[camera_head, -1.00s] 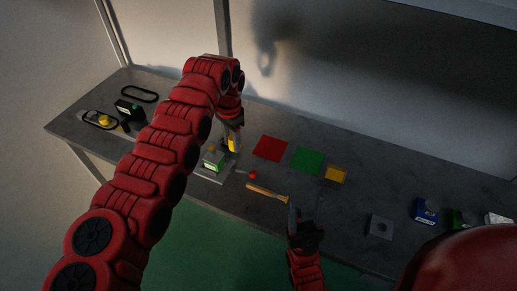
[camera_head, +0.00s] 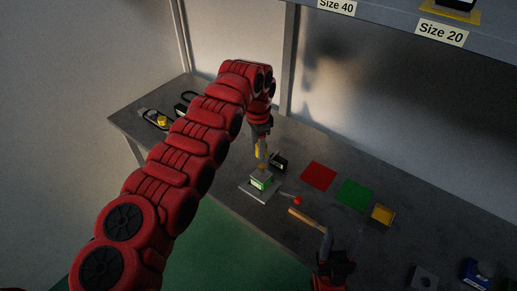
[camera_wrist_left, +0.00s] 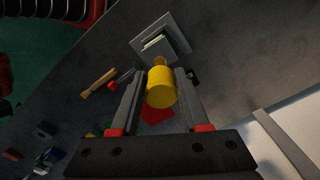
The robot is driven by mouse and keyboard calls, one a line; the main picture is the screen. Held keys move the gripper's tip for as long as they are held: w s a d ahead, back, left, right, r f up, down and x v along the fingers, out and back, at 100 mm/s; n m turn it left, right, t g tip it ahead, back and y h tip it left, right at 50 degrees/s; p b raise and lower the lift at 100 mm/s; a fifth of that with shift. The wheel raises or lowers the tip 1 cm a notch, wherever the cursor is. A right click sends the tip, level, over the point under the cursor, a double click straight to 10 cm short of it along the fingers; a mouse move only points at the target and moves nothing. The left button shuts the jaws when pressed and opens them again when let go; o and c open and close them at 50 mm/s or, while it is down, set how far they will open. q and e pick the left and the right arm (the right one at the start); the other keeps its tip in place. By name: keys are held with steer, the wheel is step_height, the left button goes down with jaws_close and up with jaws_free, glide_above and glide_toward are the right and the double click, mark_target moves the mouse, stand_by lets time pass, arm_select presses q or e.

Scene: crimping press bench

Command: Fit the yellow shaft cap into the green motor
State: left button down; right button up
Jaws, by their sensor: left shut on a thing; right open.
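My right gripper (camera_head: 333,256) is open near the bench's front edge.
A red-knobbed lever (camera_head: 297,200) sticks out beside the base plate, and a wooden-handled tool (camera_head: 303,218) lies nearby. A dark block (camera_head: 279,163) stands behind the motor. Red (camera_head: 318,176) and green (camera_head: 354,195) mats and a yellow block (camera_head: 382,214) lie to the right.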

arm_select(q)
steer(key=shift+f+b, duration=1.45)
steer(key=shift+f, duration=1.45)
steer(key=shift+b, duration=0.35)
steer(key=shift+b, duration=0.35)
steer(key=shift+b, duration=0.35)
steer(key=shift+f+b, duration=1.25)
steer(key=shift+f, duration=0.85)
